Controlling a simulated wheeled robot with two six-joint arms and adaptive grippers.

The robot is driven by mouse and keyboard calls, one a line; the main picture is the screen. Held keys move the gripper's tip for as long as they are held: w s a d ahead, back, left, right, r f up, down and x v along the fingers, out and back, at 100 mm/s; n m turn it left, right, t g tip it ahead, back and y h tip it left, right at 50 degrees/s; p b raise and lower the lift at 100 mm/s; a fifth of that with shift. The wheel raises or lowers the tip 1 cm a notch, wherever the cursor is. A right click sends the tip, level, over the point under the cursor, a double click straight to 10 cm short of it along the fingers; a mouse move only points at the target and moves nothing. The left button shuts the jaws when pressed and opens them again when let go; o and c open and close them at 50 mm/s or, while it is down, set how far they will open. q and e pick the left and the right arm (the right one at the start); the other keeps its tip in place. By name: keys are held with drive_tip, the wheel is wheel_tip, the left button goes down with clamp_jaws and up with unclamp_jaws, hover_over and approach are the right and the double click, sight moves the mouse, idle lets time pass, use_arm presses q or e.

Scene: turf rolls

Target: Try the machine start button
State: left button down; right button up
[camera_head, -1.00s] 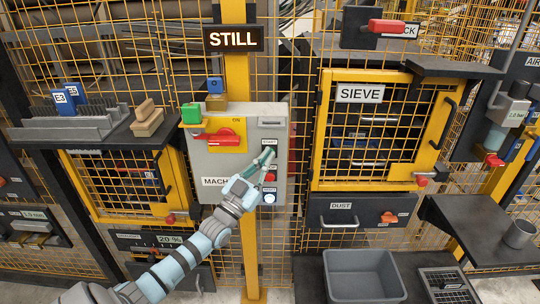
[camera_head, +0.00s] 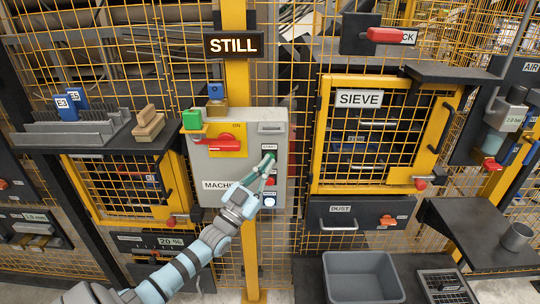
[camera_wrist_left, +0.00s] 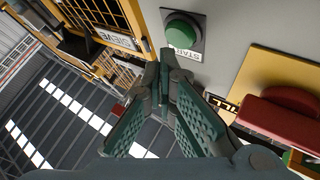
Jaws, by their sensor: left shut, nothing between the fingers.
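The machine control box (camera_head: 213,170) is a grey panel on the yellow post. Its green start button (camera_wrist_left: 182,32) shows round and domed in the wrist view, with a label below it. In the head view the button's place, just under the START label (camera_head: 269,147), is largely covered by my left gripper (camera_head: 269,160). That gripper is shut and empty. In the wrist view its closed fingertips (camera_wrist_left: 166,56) are close beside the button's lower left; I cannot tell whether they touch it.
A red rotary handle (camera_head: 218,141) on a yellow plate sits left of the button. A red button (camera_head: 270,182) and a pale lit button (camera_head: 269,201) are below. The sign (camera_head: 233,45) above reads STILL. The sieve cage (camera_head: 385,140) stands right.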

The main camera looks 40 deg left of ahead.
use_arm(q)
drive_tip(key=s+d+p, duration=0.1)
drive_tip(key=s+p, duration=0.1)
drive_tip(key=s+d+p, duration=0.2)
idle(0.7)
idle(0.6)
